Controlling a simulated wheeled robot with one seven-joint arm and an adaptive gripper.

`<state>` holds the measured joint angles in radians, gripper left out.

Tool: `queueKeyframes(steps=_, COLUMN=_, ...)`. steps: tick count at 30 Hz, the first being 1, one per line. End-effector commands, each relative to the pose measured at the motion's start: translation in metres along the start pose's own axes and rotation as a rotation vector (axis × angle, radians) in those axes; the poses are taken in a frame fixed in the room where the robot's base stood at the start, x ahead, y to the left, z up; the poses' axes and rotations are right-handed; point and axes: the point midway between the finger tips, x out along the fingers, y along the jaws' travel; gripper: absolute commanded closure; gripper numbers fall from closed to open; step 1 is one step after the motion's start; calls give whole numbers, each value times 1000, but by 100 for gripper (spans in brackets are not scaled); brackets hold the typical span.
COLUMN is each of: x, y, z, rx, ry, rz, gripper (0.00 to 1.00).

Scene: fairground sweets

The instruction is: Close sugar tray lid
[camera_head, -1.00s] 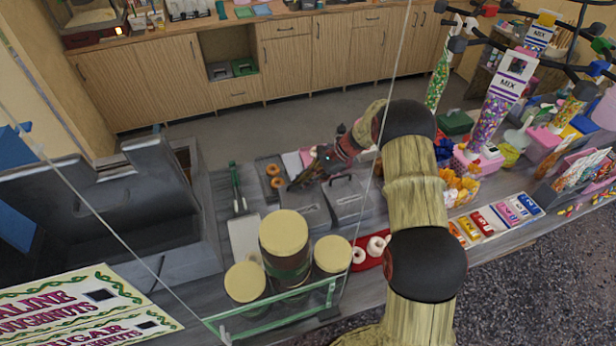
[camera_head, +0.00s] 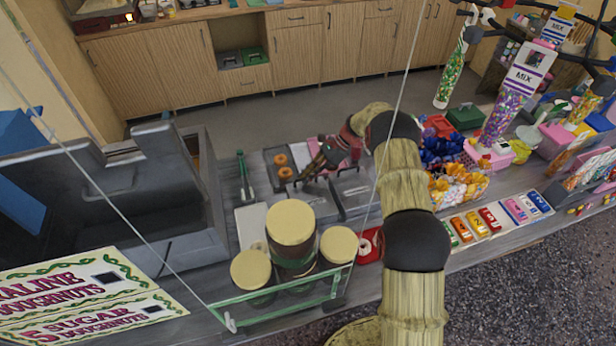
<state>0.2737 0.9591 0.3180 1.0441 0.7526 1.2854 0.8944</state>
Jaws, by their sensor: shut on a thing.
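Two grey metal trays with lids stand side by side on the counter behind the jars. The left grey tray (camera_head: 318,199) is partly covered by my gripper. The right grey tray (camera_head: 353,192) has a dark handle on its lid. I cannot read any label that tells which one holds sugar. My gripper (camera_head: 304,180) reaches down from the right, over the back part of the left tray's lid. Its dark fingers appear shut at the lid's handle, but the grip is small and partly hidden. I cannot tell how far the lid stands open.
Cream-lidded jars (camera_head: 291,222) stand in front of the trays, behind a green-edged glass guard (camera_head: 285,300). Doughnuts (camera_head: 283,160) lie in a dark tray behind left. Tongs (camera_head: 242,172) lie left. Bagged sweets (camera_head: 458,187) crowd the right. A red plate (camera_head: 368,246) is near my arm.

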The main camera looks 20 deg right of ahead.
Motion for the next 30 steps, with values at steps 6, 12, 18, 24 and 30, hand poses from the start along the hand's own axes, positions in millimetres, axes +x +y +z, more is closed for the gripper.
queueKeyframes(steps=6, x=0, y=-2, z=-1, rx=-1, ry=2, rz=-7, gripper=100)
queueKeyframes(steps=12, x=0, y=-2, z=-1, rx=-1, ry=2, rz=-6, gripper=84)
queueKeyframes(steps=18, x=0, y=-1, z=-1, rx=0, ry=1, rz=-4, gripper=73)
queueKeyframes(steps=24, x=0, y=-1, z=-1, rx=0, ry=1, rz=-3, gripper=73)
queueKeyframes(steps=30, x=-8, y=-1, z=-1, rx=0, ry=1, rz=-5, gripper=73)
